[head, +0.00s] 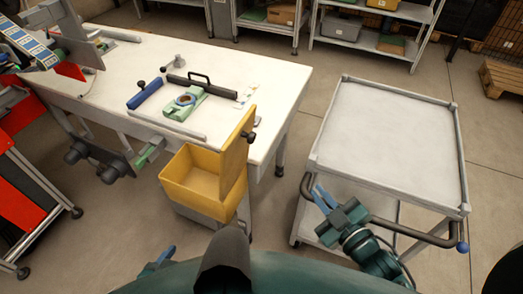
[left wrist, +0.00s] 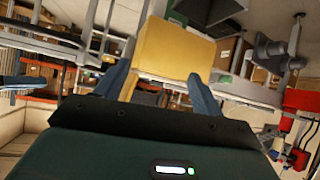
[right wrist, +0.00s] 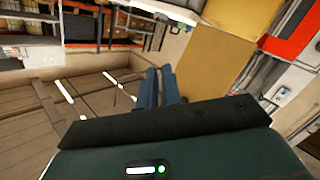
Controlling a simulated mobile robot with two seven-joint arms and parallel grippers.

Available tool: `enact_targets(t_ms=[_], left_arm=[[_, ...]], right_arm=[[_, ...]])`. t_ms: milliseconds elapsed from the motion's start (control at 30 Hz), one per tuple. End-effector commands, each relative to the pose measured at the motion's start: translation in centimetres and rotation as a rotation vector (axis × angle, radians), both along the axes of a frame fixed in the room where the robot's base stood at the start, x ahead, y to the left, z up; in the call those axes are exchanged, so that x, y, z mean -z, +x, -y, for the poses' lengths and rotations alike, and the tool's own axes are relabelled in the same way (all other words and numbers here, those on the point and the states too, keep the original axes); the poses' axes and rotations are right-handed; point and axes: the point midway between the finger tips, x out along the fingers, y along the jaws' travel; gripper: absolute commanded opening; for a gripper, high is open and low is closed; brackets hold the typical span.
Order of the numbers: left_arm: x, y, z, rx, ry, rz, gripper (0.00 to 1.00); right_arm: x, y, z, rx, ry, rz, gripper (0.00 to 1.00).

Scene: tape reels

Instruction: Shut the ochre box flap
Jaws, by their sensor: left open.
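The ochre box (head: 190,190) is at the front edge of the white table, its top open and its inside visible. Its flap (head: 237,150) stands up along the box's right side, with a dark knob near its upper end. My left gripper (head: 165,256) is low in front of the box, open and empty; in the left wrist view a yellow box face (left wrist: 175,48) shows beyond its fingers. My right gripper (head: 323,197) is to the right of the box, apart from the flap, its fingers together and empty. The flap also shows in the right wrist view (right wrist: 212,68).
The white table (head: 230,80) holds a green fixture (head: 185,104), a blue bar (head: 145,93) and a dark handled bar (head: 190,83). A grey cart (head: 390,130) stands on the right, near my right gripper. Open floor lies between table and cart.

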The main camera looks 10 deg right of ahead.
Motion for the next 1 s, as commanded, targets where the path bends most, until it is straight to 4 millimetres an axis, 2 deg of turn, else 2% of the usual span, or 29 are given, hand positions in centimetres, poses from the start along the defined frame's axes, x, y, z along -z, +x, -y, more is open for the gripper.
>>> enact_targets(t_ms=[33, 100, 200, 333, 533, 667, 1000], left_arm=[[0.6, 0.1, 0.2, 0.004, -0.008, 0.011, 0.68], [0.7, 0.3, 0.5, 0.008, -0.017, 0.023, 0.68], [0.8, 0.4, 0.8, 0.013, -0.030, 0.036, 0.68], [0.8, 0.4, 1.1, 0.020, -0.040, 0.045, 0.68], [0.4, 0.2, 1.5, 0.030, -0.046, 0.051, 0.68], [-0.1, 0.2, 1.4, 0.033, -0.040, 0.051, 0.68], [-0.9, -0.1, 1.0, 0.041, -0.002, 0.040, 0.68]], right_arm=[[-1.2, 1.5, 0.5, -0.078, -0.105, 0.157, 0.02], [-3.4, 2.5, 0.6, -0.193, -0.241, 0.366, 0.00], [-5.5, 2.7, 0.5, -0.349, -0.407, 0.614, 0.00], [-6.7, 2.1, 0.6, -0.509, -0.549, 0.820, 0.00], [-7.3, 1.7, 0.4, -0.598, -0.617, 0.922, 0.00], [-7.9, 2.4, -1.0, -0.598, -0.614, 0.925, 0.00], [-9.5, 5.7, -7.2, -0.596, -0.612, 0.923, 0.00]])
